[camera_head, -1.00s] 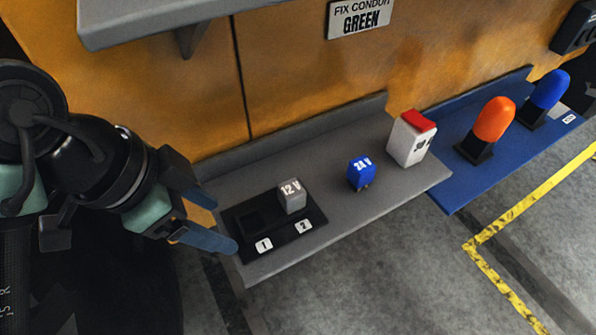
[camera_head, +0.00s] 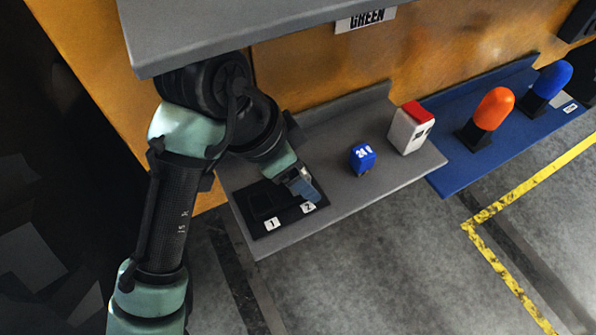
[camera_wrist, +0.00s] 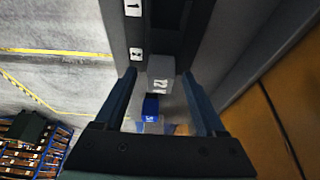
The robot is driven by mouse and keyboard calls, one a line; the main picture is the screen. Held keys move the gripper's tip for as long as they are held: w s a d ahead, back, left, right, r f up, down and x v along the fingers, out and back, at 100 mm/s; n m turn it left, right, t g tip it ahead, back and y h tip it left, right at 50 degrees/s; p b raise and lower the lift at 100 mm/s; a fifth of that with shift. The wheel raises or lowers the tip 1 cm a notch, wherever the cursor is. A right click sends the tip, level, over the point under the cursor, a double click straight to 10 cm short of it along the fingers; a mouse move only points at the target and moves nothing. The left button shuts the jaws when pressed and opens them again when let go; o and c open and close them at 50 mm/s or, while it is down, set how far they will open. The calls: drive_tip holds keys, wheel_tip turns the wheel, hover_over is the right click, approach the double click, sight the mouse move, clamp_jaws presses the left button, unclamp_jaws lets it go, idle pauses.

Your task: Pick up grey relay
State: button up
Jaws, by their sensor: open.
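The grey relay (camera_wrist: 161,70) shows in the wrist view between the tips of my two fingers, at the slot labelled 2 of the black socket block (camera_head: 262,204). In the head view my gripper covers the relay. My gripper (camera_head: 304,190) is open over the slot 2 end of the block. In the wrist view my gripper (camera_wrist: 159,76) has one finger on each side of the relay, with a gap visible; I cannot tell whether either finger touches it. The slot labelled 1 looks empty.
A blue relay (camera_head: 362,157) stands on the grey shelf (camera_head: 395,182) to the right, then a white box with a red top (camera_head: 411,128). Orange (camera_head: 493,108) and blue (camera_head: 553,82) knobs stand on a blue shelf. A grey overhead ledge (camera_head: 230,30) hangs close above my arm.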

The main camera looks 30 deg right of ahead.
clamp_jaws()
idle(0.3)
drive_tip(key=shift+r, duration=0.15)
